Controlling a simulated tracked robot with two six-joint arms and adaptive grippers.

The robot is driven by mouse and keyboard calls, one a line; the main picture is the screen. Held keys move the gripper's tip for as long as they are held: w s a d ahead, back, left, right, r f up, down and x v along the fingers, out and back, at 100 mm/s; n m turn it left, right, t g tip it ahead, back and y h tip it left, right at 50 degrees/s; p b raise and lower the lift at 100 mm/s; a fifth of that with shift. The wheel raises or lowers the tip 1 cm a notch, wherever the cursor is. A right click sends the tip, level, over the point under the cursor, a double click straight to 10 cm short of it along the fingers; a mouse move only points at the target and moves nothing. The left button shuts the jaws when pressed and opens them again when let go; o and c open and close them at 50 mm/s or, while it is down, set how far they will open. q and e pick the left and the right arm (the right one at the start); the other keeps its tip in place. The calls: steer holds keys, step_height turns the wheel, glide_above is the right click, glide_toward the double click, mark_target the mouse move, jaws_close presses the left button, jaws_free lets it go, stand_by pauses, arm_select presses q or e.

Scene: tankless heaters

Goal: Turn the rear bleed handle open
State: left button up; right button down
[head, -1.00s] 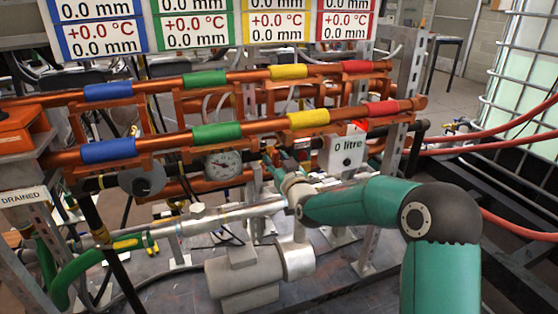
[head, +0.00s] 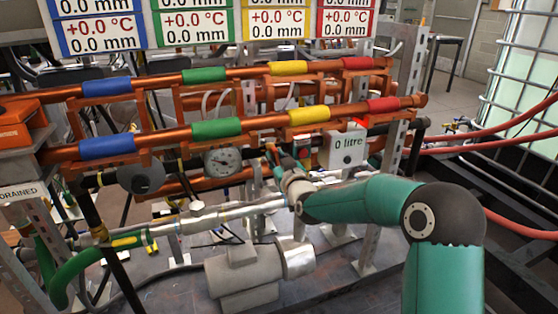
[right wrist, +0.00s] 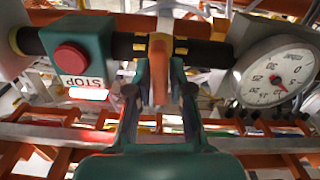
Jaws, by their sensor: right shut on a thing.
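My right gripper (head: 276,162) reaches in behind the silver pipework in the head view, below the copper pipes, and is small and partly hidden there. In the right wrist view my right gripper (right wrist: 160,92) has its two dark fingers on either side of an orange-brown upright handle (right wrist: 160,62) and is shut on it. The handle stands at a black pipe with yellow bands (right wrist: 181,46). I cannot tell its exact turn angle, or whether it is the rear bleed handle. My left gripper is not in view.
A green box with a red STOP button (right wrist: 71,58) stands left of the handle, and a round dial gauge (right wrist: 278,76) right of it. Copper pipes (head: 255,123) run above.

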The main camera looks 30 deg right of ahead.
steer(key=n+b, duration=0.1)
steer(key=n, duration=0.2)
steer(key=shift+f+b, duration=0.15)
steer(key=shift+b, duration=0.2)
steer(key=n+b, duration=0.1)
steer(key=n, duration=0.3)
steer(key=shift+a, duration=0.15)
steer(key=n, duration=0.4)
steer(key=shift+a+n, duration=0.1)
steer(key=shift+n, duration=0.2)
steer(key=shift+f+n, duration=0.25)
steer(key=shift+n, duration=1.55)
steer(key=shift+a, duration=0.1)
steer(key=c, duration=1.1)
jaws_free()
steer(key=shift+c, duration=0.2)
steer(key=shift+s, duration=0.1)
